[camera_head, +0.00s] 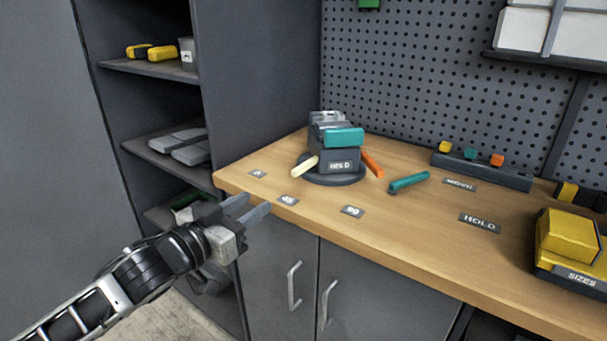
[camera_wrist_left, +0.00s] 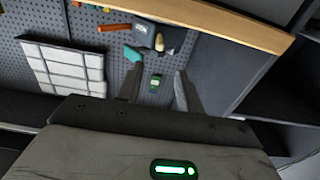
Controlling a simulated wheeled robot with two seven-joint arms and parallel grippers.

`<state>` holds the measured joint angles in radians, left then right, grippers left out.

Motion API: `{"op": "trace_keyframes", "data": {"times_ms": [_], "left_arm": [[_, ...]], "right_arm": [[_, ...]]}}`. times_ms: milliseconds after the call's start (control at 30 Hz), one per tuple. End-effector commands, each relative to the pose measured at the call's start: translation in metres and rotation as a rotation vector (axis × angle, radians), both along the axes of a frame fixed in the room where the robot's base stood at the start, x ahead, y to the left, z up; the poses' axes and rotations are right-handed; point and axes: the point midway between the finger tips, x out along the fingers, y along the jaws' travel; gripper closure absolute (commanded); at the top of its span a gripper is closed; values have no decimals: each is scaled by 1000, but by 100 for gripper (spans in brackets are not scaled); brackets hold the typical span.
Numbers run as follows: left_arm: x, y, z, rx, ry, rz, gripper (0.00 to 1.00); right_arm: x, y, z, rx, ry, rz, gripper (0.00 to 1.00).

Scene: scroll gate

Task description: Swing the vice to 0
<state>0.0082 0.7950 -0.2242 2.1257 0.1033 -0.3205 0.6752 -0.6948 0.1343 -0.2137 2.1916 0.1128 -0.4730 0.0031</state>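The grey vice (camera_head: 334,128) stands on a round dark base (camera_head: 335,179) near the left end of the wooden bench. It has a teal jaw block (camera_head: 344,137), a HOLD plate, a cream handle (camera_head: 306,165) at its left and an orange handle (camera_head: 372,164) at its right. Small plates marked 0 (camera_head: 257,173), 45 (camera_head: 288,199) and 90 (camera_head: 352,210) lie around its front. My left gripper (camera_head: 260,203) is open and empty off the bench's front left edge, apart from the vice. The vice (camera_wrist_left: 148,36) also shows upside down in the left wrist view.
A teal bar (camera_head: 409,182) lies right of the vice. A dark rack (camera_head: 481,170) with coloured pegs, a HOLD plate (camera_head: 480,222) and a yellow SIZES box (camera_head: 570,240) are further right. A shelf cabinet (camera_head: 260,80) borders the bench at left. The bench's front middle is clear.

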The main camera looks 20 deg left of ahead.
Motion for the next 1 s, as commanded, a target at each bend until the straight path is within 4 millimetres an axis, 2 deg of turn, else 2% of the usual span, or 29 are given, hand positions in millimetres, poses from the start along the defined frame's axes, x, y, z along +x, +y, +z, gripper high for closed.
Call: {"op": "trace_keyframes", "data": {"times_ms": [267,700,833,1000], "left_arm": [[33,-10,7,-5,-10,0,64],[119,-42,5,-2,-7,0,64],[136,-48,4,-2,-7,-1,64],[148,-52,4,-1,-5,-1,64]], "right_arm": [[-2,0,2,-2,4,-1,64],[-2,-2,-1,-15,11,-1,64],[1,-2,0,-15,5,-2,64],[2,-2,1,-15,1,-1,64]]}}
